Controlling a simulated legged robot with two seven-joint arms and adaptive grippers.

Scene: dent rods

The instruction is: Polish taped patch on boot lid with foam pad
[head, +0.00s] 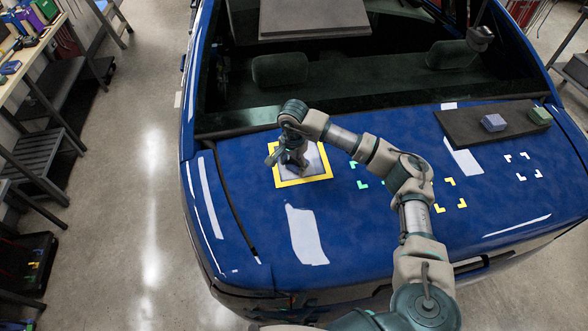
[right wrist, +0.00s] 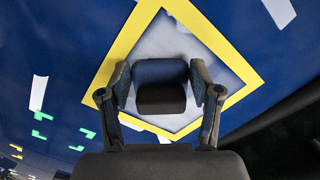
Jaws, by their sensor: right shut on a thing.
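The taped patch (head: 316,160) is a hazy pale square inside a yellow tape frame (head: 302,182), on the left part of the blue boot lid (head: 375,225). My right gripper (head: 292,165) is over the patch's left part. In the right wrist view, its two fingers (right wrist: 160,92) are closed on the sides of a dark block, the foam pad (right wrist: 161,98). The pad lies within the yellow frame as seen there, over the pale area (right wrist: 165,42). I cannot tell whether it touches the surface. In the head view the gripper hides the pad. My left gripper is not in view.
A dark mat (head: 460,127) at the lid's right holds a blue-grey block (head: 493,122) and a green-topped block (head: 540,115). Green, yellow and white corner marks lie on the lid's middle and right. The rear window opening is behind the patch. A workbench (head: 35,50) stands at the far left.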

